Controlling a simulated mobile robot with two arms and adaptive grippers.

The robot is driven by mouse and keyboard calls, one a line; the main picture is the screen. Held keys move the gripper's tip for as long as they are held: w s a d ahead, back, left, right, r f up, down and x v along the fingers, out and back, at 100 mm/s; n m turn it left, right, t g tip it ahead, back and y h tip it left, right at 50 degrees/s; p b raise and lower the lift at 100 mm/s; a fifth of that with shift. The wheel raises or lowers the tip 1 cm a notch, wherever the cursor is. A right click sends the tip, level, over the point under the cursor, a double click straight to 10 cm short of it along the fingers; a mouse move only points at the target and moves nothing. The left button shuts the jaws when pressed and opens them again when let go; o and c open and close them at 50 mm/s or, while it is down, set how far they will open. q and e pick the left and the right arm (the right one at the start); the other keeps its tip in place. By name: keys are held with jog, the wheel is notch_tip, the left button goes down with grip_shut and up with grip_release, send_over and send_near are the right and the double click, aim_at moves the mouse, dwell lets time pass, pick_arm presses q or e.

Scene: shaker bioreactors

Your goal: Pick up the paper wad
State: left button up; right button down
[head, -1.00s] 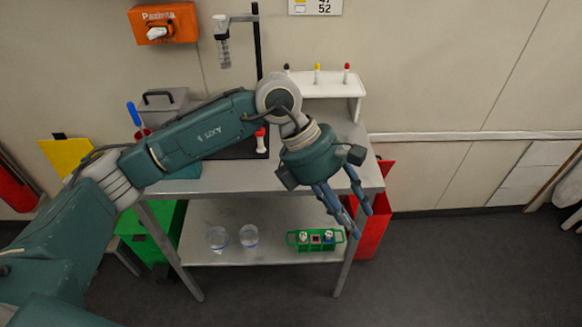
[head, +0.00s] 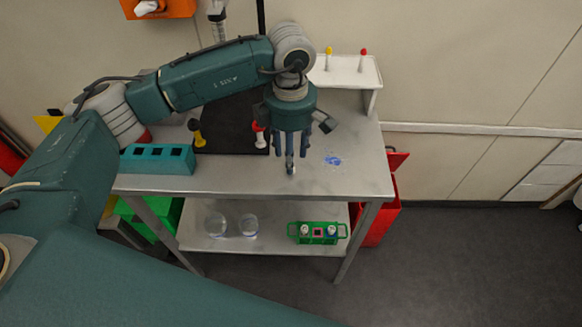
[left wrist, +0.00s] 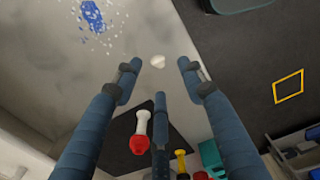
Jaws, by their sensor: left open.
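The paper wad (left wrist: 157,62) is a small white lump on the grey bench top in the left wrist view. It lies between and just beyond my left gripper's spread fingertips (left wrist: 159,76), with visible space on both sides. In the head view my left gripper (head: 289,157) points down over the bench (head: 235,181), fingers open and empty. The wad cannot be clearly told from the fingertips there. Whether any finger touches the bench is unclear. My right gripper is not in view.
A blue spill (head: 333,160) lies right of my gripper. A red-and-white tool (head: 260,136) and a teal block (head: 157,159) stand to its left. A white rack (head: 345,72) stands behind. A green tube rack (head: 317,232) and two beakers sit on the lower shelf.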

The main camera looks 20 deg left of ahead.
pick_arm(q)
notch_tip(320, 180, down, 4)
jog(key=p, duration=0.2)
jog(key=shift+f+p, duration=0.2)
jog(key=shift+p, duration=0.1)
jog(key=shift+f, duration=0.35)
jog(key=shift+w+f, duration=0.1)
jog(key=shift+f, duration=0.1)
jog(key=c, duration=0.7)
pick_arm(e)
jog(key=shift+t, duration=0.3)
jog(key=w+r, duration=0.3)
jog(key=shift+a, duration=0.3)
